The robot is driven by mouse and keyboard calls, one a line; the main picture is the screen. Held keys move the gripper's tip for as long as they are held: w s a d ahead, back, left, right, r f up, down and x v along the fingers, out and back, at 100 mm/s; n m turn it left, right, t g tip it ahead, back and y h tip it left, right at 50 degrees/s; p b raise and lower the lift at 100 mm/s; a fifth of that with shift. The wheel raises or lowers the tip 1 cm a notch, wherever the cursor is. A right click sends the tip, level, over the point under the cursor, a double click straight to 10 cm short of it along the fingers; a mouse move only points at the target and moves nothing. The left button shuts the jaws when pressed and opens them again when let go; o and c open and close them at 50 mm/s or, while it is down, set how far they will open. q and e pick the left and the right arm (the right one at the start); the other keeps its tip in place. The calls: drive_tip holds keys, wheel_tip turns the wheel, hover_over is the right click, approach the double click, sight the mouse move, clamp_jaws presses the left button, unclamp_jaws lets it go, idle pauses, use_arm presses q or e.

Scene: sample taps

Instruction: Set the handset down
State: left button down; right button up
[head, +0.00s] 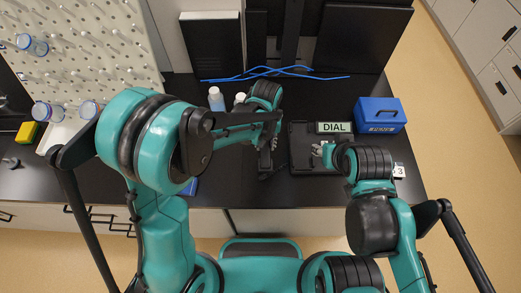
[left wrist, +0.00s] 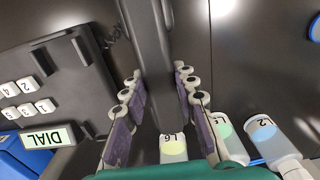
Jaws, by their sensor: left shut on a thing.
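My left gripper (head: 267,147) is shut on the black handset (left wrist: 150,45), a long dark bar that runs between its fingers in the left wrist view. In the head view the handset is mostly hidden by my gripper and arm. The dark phone base (head: 302,157) lies just to the right of it, with white number keys and a DIAL sign (head: 333,127) at its back edge. The base also shows at the left of the left wrist view (left wrist: 75,75), apart from the handset. My right gripper (head: 321,150) is over the base's right part, small and partly hidden.
Labelled bottles (head: 216,98) stand behind my left gripper. Blue cables (head: 270,72) lie at the back. A blue box (head: 380,115) stands right of the base. A white pegboard (head: 85,50) is at the left. The black counter (head: 235,185) is bare in front of the handset.

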use_arm(q)
drive_tip(key=shift+w+a+f, duration=0.15)
drive_tip(key=shift+a+f, duration=0.35)
drive_tip(key=shift+a, duration=0.25)
wheel_tip(320, 180, down, 4)
drive_tip(key=shift+f+b, duration=0.1)
drive_tip(key=shift+b, duration=0.45)
drive_tip(key=c, duration=1.6)
unclamp_jaws()
drive_tip(key=shift+f, duration=0.1)
drive_tip(key=o, duration=0.4)
drive_tip(key=shift+r, duration=0.2)
